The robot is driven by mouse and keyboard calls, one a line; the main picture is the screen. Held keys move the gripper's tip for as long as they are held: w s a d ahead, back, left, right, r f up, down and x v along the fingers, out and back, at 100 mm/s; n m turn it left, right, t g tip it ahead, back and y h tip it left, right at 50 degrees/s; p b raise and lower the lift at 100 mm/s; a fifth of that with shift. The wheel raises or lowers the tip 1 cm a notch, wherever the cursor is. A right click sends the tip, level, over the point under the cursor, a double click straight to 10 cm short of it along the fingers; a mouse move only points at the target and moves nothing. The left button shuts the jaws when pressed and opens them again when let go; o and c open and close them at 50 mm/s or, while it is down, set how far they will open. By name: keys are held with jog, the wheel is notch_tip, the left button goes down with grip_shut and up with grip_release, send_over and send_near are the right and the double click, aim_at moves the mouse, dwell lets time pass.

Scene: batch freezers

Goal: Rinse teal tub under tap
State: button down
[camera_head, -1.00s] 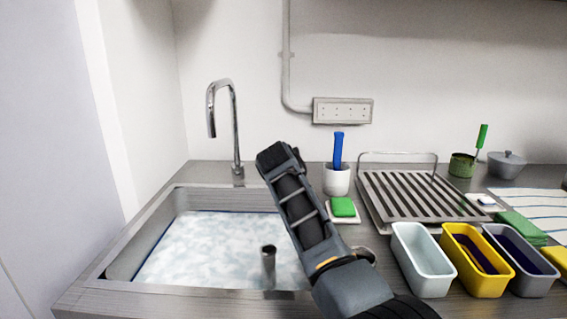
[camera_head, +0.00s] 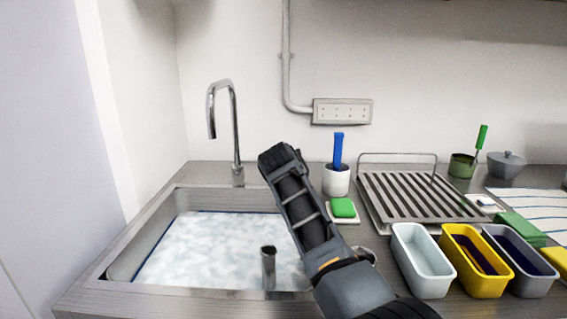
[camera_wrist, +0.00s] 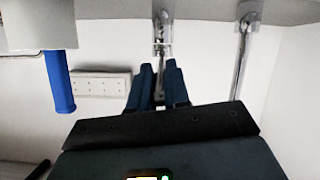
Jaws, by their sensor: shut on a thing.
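My gripper shows in the wrist view (camera_wrist: 160,70), shut on a slim chrome lever or post (camera_wrist: 161,32) on the counter. In the head view my own arm hides the fingertips and that fixture. The chrome tap (camera_head: 234,125) arches over the sink at the left, and its column also shows in the wrist view (camera_wrist: 243,50). I see no flow from its spout. No strongly teal tub shows; a pale, slightly bluish tub (camera_head: 422,262) stands on the counter at right, apart from my gripper, and looks empty.
The sink (camera_head: 150,222) holds foamy water and an upright metal pipe (camera_head: 268,266). A yellow tub (camera_head: 476,262) and a grey tub (camera_head: 520,265) stand beside the pale one. A drying rack (camera_head: 420,197), green sponge (camera_head: 343,207) and white cup with blue-handled brush (camera_head: 337,180) are behind.

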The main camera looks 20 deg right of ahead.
jog(key=shift+s+d+n+t+y+p, duration=0.15)
jog(key=shift+d+n+y+p, duration=0.45)
jog(key=shift+p, duration=0.35)
jog(key=shift+s+d+n+t+y+p, duration=0.15)
jog(key=shift+d+n+y+p, duration=0.25)
jog(key=shift+d+y+p, duration=0.4)
jog(key=shift+a+h, duration=0.15)
jog(key=shift+h, duration=0.15)
jog(key=c, duration=1.1)
grip_release()
jog(key=v, duration=0.7)
jog(key=shift+s, duration=0.35)
jog(key=shift+r, duration=0.15)
